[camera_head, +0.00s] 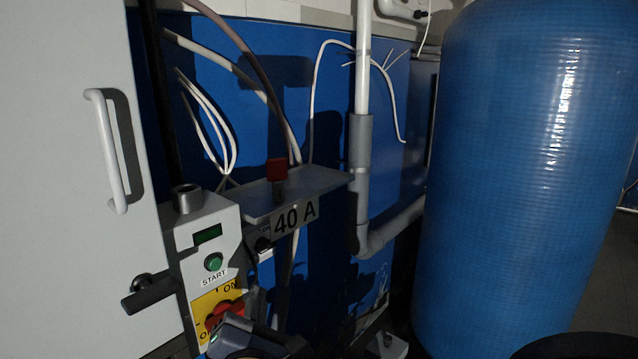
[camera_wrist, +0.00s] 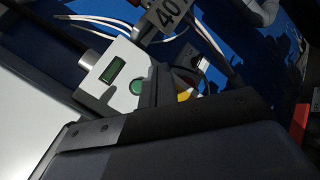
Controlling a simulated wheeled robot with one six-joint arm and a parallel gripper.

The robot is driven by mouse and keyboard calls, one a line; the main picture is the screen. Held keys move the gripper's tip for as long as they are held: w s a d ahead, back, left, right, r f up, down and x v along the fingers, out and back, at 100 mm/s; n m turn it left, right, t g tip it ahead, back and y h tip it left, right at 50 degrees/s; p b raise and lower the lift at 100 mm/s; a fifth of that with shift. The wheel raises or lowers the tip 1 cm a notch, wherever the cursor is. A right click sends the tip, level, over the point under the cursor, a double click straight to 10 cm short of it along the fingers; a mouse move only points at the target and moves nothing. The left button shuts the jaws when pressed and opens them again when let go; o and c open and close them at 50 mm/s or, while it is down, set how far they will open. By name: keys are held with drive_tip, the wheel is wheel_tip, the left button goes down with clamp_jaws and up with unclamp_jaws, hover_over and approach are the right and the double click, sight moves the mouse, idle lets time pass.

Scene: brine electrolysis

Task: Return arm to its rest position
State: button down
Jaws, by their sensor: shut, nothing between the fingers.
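My gripper (camera_wrist: 162,88) shows in the wrist view as dark fingers rising from a wide dark body, shut and empty. In the head view a dark grey part of my arm (camera_head: 245,338) shows at the bottom edge, in front of the lower part of a control box. The control box (camera_head: 183,240) is light grey with a small display, a green START button (camera_head: 214,262) and a red rotary switch (camera_head: 222,315) on a yellow plate. In the wrist view the box (camera_wrist: 113,90) lies just beyond the fingers, which partly hide the yellow plate. I cannot tell the exact gap.
A white cabinet door (camera_head: 60,200) with a handle stands at the left. A grey shelf (camera_head: 300,190) marked 40 A holds a red-topped item (camera_head: 277,170). A large blue tank (camera_head: 530,170) fills the right. Grey piping (camera_head: 360,170) and loose cables run along the blue wall.

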drive_tip(key=w+a+b, duration=0.1)
drive_tip(key=a, duration=0.1)
drive_tip(key=w+a+b, duration=0.1)
drive_tip(key=w+a, duration=0.1)
drive_tip(key=shift+w+a+f, duration=0.1)
drive_tip(key=shift+w+f, duration=0.1)
drive_tip(key=shift+w, duration=0.1)
drive_tip(key=shift+b, duration=0.6)
drive_tip(key=r+p, duration=0.1)
drive_tip(key=p, duration=0.4)
drive_tip(key=shift+s, duration=0.1)
